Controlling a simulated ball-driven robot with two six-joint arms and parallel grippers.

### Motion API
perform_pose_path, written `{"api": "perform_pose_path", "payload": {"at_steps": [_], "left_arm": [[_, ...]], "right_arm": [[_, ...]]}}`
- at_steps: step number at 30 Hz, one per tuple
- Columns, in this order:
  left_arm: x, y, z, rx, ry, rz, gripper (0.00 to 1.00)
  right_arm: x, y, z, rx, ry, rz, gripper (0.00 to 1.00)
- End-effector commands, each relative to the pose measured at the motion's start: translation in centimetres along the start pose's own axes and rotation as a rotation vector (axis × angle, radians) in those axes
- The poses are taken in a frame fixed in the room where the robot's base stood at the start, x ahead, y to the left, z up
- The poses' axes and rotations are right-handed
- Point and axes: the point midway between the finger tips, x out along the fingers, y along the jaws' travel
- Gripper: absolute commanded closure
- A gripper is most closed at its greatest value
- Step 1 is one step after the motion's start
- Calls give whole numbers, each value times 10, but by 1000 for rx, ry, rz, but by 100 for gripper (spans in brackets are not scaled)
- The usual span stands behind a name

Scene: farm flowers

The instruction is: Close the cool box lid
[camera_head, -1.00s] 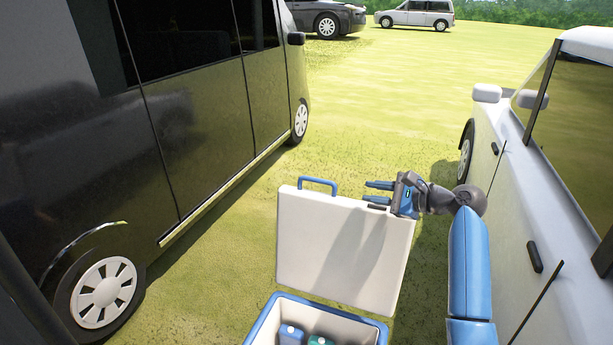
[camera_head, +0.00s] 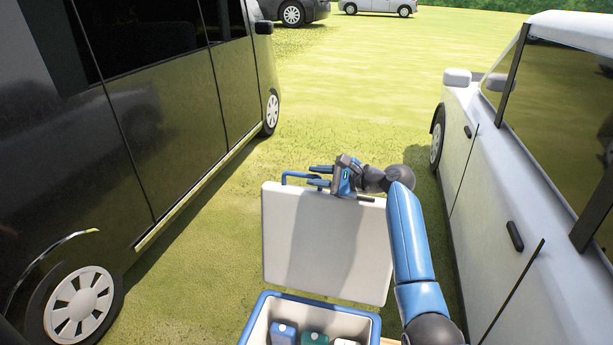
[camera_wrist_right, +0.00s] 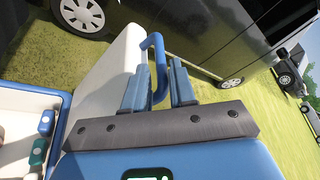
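The cool box (camera_head: 257,318) is white with a blue rim, at the bottom of the head view. Its white lid (camera_head: 300,245) stands raised, open at the far side of the box. A blue handle (camera_head: 290,174) is on the lid's top edge. My right gripper (camera_head: 320,176) is at the lid's top edge, beside the handle. In the right wrist view the gripper (camera_wrist_right: 163,85) has its fingers apart, with the blue handle (camera_wrist_right: 155,42) running down between them; whether they touch it is unclear. My left gripper is not in view.
A blue-capped item (camera_head: 283,332) and a green-capped item (camera_head: 314,338) are inside the box. A dark van (camera_head: 170,110) stands on the left and a white car (camera_head: 490,190) on the right. Grass (camera_head: 370,110) lies open between them.

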Motion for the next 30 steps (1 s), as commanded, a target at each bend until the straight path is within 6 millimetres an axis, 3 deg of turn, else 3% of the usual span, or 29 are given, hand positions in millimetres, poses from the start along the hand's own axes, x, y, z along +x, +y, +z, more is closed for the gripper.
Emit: {"api": "perform_pose_path", "payload": {"at_steps": [3, 9, 21, 26, 30], "left_arm": [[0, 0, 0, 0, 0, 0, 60], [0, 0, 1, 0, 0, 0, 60], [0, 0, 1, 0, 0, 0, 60], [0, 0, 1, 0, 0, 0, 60], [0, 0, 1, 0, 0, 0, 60]], "right_arm": [[17, 0, 0, 0, -1, 2, 75], [33, 1, 0, 0, -1, 2, 75], [37, 0, 0, -1, 0, 0, 75], [36, 0, 0, -1, 0, 0, 99], [36, 0, 0, 0, 0, 0, 100]]}}
